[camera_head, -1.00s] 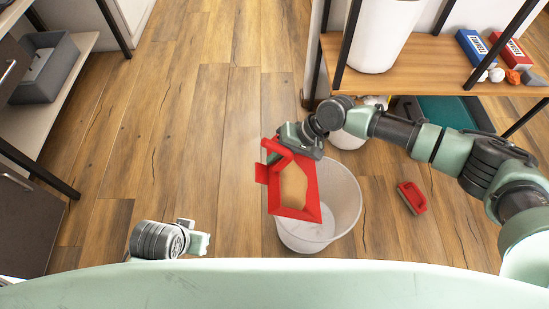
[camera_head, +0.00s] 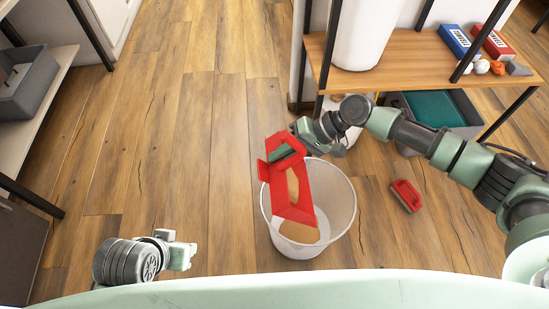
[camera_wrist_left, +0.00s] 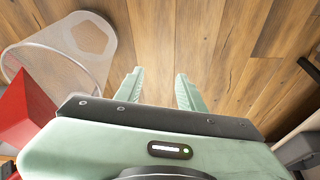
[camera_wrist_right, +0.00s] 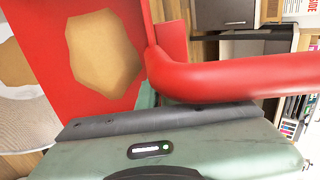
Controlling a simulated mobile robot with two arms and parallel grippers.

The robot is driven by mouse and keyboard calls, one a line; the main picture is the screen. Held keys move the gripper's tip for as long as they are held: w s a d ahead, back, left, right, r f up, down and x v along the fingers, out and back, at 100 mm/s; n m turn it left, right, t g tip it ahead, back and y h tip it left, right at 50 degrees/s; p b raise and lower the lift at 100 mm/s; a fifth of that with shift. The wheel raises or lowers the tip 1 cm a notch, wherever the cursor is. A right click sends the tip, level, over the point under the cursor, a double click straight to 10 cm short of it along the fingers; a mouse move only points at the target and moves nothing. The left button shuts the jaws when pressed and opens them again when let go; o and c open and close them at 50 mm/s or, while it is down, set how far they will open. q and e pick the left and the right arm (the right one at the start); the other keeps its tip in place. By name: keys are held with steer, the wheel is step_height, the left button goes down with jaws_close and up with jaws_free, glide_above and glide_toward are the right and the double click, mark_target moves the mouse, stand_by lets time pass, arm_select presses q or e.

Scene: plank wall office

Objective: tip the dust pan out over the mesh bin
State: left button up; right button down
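The red dust pan (camera_head: 303,207) is tilted over the white mesh bin (camera_head: 345,195), its lip pointing down into the opening. My right gripper (camera_head: 294,150) is shut on the pan's handle, which also shows in the right wrist view (camera_wrist_right: 230,78). A tan patch of dust (camera_head: 292,186) lies on the pan. A second tan patch (camera_head: 302,232) shows past the lip, inside the bin's outline; I cannot tell whether it is falling or resting. My left gripper (camera_head: 188,250) is open and empty, left of the bin; its parted fingers show in the left wrist view (camera_wrist_left: 160,92).
A red brush (camera_head: 407,195) lies on the floor right of the bin. A wooden shelf (camera_head: 400,60) behind holds a white cylinder (camera_head: 368,35) and small boxes; a grey crate (camera_head: 437,110) stands under it. Left is a shelf with a grey box (camera_head: 35,85). The middle floor is clear.

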steer(key=shift+d+r+y+b, duration=0.2)
steer(key=shift+d+y+b, duration=0.1)
steer(key=shift+d+b, duration=0.15)
steer(key=shift+d+r+b, duration=0.2)
steer(key=shift+d+b, duration=0.05)
steer(key=shift+b, duration=0.15)
arm_select(q)
steer(key=w+d+r+t+h, duration=0.1)
steer(key=w+t, duration=0.3)
steer(key=w, duration=0.4)
steer(key=shift+d+r, duration=0.8)
steer(key=shift+r, duration=0.1)
arm_select(e)
steer(key=shift+d, duration=0.1)
arm_select(q)
steer(key=shift+w+r, duration=0.1)
steer(key=shift+w, duration=0.05)
arm_select(e)
steer(key=shift+r, duration=0.1)
stand_by(0.3)
